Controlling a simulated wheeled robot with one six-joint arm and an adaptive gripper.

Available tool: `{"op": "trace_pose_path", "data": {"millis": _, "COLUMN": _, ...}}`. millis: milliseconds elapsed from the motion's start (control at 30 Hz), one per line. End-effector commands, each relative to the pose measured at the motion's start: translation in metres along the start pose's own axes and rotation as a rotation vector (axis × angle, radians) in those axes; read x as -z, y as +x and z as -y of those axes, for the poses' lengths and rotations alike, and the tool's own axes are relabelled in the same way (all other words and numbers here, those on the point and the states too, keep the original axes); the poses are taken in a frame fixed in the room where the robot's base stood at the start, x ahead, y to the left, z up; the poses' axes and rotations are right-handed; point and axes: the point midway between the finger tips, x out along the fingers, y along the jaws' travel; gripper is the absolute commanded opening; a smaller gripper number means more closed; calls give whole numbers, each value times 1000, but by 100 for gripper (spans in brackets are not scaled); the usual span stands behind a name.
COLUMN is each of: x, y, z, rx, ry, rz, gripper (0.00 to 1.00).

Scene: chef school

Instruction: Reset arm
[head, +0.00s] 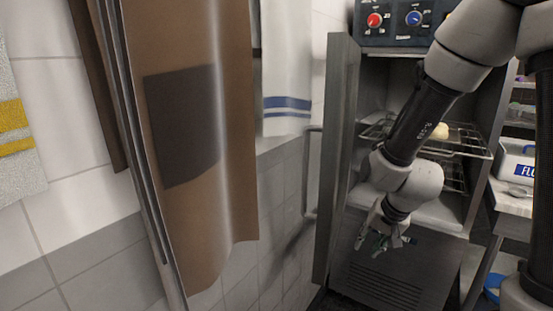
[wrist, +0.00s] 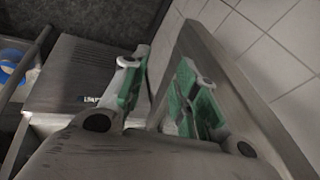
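My gripper (head: 383,240) hangs from my arm in front of the open oven (head: 385,278) in the head view, low and near the oven's lower front. In the wrist view its two green-padded fingers (wrist: 160,95) stand apart, with nothing between them. The oven door (head: 337,160) is swung open to the left of the gripper; a grey panel edge, likely this door, shows on the right in the wrist view (wrist: 232,90).
Wire racks (head: 462,146) sit inside the oven, with a pale roundish item (head: 438,131) on the upper one. A brown apron (head: 238,190) and a striped towel (head: 287,70) hang at left. A shelf with a flour container (head: 515,165) stands at right, a blue bowl (head: 493,287) below it.

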Motion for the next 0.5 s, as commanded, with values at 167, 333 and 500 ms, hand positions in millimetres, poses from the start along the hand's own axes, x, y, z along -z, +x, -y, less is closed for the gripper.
{"op": "trace_pose_path", "data": {"millis": 167, "x": -40, "y": -100, "z": -43, "rx": -66, "ry": -371, "rz": 227, "gripper": 29}}
{"op": "trace_pose_path", "data": {"millis": 333, "x": -57, "y": -186, "z": -92, "rx": -144, "ry": -528, "rz": 259, "gripper": 29}}
{"op": "trace_pose_path", "data": {"millis": 500, "x": -50, "y": -237, "z": -110, "rx": -157, "ry": -511, "rz": 89, "gripper": 29}}
